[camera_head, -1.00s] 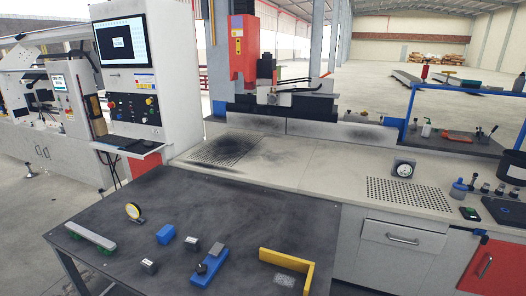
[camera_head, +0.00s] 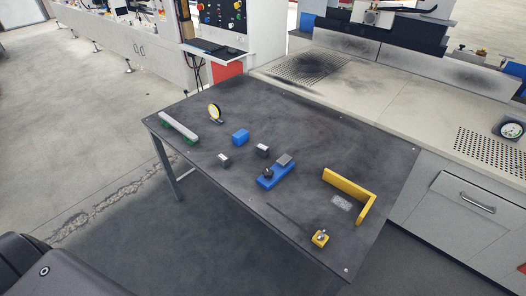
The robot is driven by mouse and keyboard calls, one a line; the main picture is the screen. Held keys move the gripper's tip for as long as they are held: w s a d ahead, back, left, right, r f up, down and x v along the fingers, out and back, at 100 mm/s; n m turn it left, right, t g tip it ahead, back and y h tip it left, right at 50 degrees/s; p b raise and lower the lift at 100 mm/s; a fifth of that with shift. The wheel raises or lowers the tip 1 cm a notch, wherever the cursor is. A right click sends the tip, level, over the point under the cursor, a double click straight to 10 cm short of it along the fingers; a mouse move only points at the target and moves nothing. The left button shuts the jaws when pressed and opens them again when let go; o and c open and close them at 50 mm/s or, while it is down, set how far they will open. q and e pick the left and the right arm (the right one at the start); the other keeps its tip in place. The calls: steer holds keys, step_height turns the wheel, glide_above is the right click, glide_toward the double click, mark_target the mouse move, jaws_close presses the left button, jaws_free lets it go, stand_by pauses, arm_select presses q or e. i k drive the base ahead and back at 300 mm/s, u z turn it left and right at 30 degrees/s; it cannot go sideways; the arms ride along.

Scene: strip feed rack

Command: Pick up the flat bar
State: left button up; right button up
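The flat bar (camera_head: 179,127) is a light grey, narrow bar at the far left corner of the dark table (camera_head: 262,112). It lies on green supports (camera_head: 191,141) that show beneath its ends. Nothing is touching it from above. Neither of my grippers shows in this view. A dark rounded part of my own body is at the bottom left, well away from the table top.
Near the bar stands a round yellow-rimmed dial (camera_head: 215,112).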

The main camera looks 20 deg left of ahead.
mark_target(192, 136)
steer(key=u, duration=1.7)
steer(key=k, duration=0.75)
steer(key=u, duration=0.6)
steer(key=k, duration=0.5)
steer(key=u, duration=0.4)
steer(key=i, duration=2)
steer(key=z, duration=0.15)
steer(key=i, duration=1.85)
steer(key=z, duration=1.4)
steer(key=i, duration=1)
steer(key=z, duration=1.1)
